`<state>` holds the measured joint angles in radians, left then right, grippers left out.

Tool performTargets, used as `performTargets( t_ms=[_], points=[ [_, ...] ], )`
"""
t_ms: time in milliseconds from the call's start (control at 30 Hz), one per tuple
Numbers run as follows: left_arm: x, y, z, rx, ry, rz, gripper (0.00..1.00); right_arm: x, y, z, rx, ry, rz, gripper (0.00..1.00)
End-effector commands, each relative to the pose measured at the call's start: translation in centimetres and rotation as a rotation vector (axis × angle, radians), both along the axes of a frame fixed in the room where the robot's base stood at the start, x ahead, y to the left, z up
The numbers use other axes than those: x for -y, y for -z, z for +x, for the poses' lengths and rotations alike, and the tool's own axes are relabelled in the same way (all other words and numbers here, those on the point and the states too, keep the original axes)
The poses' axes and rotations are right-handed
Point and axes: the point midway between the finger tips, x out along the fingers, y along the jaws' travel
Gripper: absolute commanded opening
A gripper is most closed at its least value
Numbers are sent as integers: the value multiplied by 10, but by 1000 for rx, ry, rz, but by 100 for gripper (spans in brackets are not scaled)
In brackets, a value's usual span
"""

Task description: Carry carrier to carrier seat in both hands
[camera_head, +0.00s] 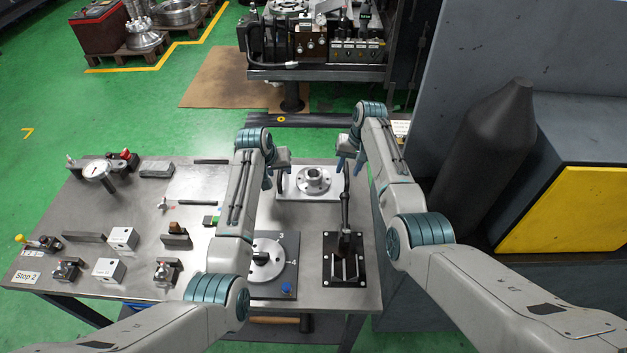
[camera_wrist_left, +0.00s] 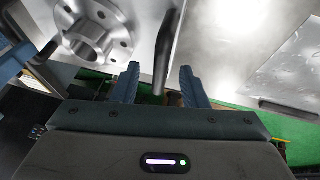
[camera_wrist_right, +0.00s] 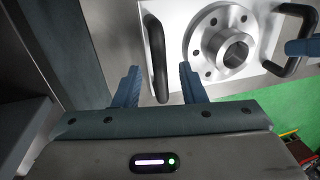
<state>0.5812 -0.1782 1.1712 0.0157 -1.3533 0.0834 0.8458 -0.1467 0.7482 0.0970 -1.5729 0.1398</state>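The carrier (camera_head: 295,195) is a pale rectangular plate with a round steel flange (camera_head: 314,180) on top and a black handle at each end. It lies at the far edge of the table. My left gripper (camera_head: 273,180) is open at the carrier's left handle; in the left wrist view that handle (camera_wrist_left: 163,50) reaches between the spread fingers (camera_wrist_left: 158,85). My right gripper (camera_head: 350,165) is open at the other handle; in the right wrist view that handle (camera_wrist_right: 156,60) reaches between its fingers (camera_wrist_right: 158,85). I cannot identify the carrier seat for certain.
A black lever fixture (camera_head: 345,270) and a round dial plate (camera_head: 272,270) stand near the front. Blocks, clamps and a gauge (camera_head: 95,170) occupy the left table. A dark cabinet and yellow panel (camera_head: 565,210) bound the right. A machine bench (camera_head: 320,72) stands behind.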

Motion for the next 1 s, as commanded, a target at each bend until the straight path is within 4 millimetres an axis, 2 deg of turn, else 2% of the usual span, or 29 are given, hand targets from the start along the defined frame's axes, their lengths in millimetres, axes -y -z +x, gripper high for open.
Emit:
performTargets(
  t_ms=[100,233,600,800,1000],
  points=[
    [2,13,5,-2,0,0,40,-3,13,0,-1,0,0,37],
    [4,21,9,-1,0,0,40,-4,22,0,0,0,0,37],
    [5,24,10,0,0,0,40,-5,25,0,1,0,1,37],
    [5,24,10,0,0,0,0,-5,25,0,1,0,1,0],
    [5,24,10,0,0,0,0,-5,25,0,1,0,1,0]
  ],
)
